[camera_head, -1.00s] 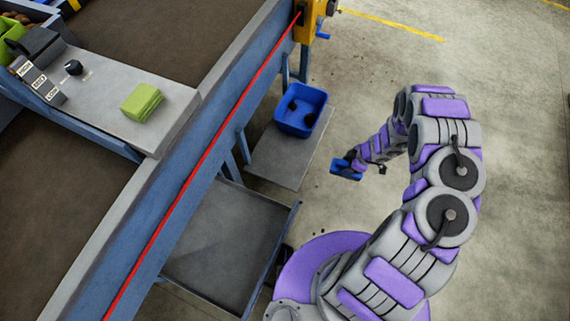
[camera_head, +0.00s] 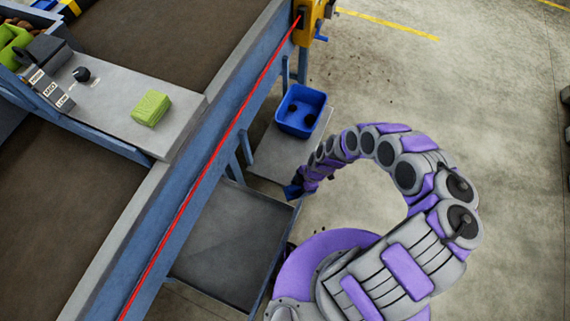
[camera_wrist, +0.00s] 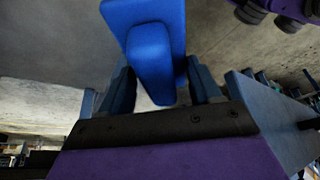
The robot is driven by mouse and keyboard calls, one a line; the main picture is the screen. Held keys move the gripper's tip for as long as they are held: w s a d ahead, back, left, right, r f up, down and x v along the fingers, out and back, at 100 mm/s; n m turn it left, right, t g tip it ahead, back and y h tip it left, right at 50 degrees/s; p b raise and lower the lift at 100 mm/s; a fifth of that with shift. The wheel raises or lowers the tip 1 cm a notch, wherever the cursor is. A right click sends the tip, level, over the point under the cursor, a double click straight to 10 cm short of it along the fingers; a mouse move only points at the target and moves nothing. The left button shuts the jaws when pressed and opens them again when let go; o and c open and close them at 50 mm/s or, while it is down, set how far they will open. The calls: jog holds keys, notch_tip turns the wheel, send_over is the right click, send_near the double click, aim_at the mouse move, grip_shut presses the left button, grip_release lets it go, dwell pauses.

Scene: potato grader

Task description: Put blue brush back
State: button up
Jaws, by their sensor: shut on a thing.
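The blue brush (camera_wrist: 145,18) fills the upper middle of the wrist view, its block-shaped handle between the two fingers. My gripper (camera_wrist: 162,85) is shut on that handle. In the head view my gripper (camera_head: 303,184) is partly hidden by my own arm, and the brush (camera_head: 292,191) shows only as a small blue piece at its end. It is held beside the upper right corner of the grey tray (camera_head: 225,245), below the flat grey shelf (camera_head: 270,158). I cannot tell its height above them.
A blue bin (camera_head: 301,108) with dark lumps inside stands on the shelf. The blue conveyor frame (camera_head: 205,185) with a red cord runs diagonally on the left. A green sponge (camera_head: 151,107) lies on the control ledge (camera_head: 115,122). Open concrete floor (camera_head: 480,100) lies to the right.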

aim_at(289, 187)
jog(key=a, duration=0.2)
jog(key=s+a+n, duration=0.1)
jog(key=shift+a+r, duration=0.25)
jog(key=shift+a, duration=0.15)
jog(key=shift+w+a+f, duration=0.1)
jog(key=shift+w+a, duration=0.05)
jog(key=shift+w, duration=0.05)
jog(key=w+b, duration=0.2)
jog(key=w, duration=0.2)
jog(key=w+a+f+b, duration=0.1)
jog(key=w+b, duration=0.1)
jog(key=w, duration=0.3)
jog(key=w+a+b, duration=0.1)
jog(key=w+b, duration=0.2)
jog(key=w, duration=0.1)
jog(key=shift+w+f, duration=0.2)
jog(key=shift+w, duration=0.2)
jog(key=shift+w+b, duration=0.3)
jog(key=shift+w, duration=0.4)
notch_tip(289, 187, down, 4)
jog(key=shift+w+r+b, duration=0.1)
jog(key=shift+r+b, duration=0.1)
jog(key=shift+b, duration=0.75)
jog(key=shift+r, duration=0.1)
jog(key=o, duration=1.2)
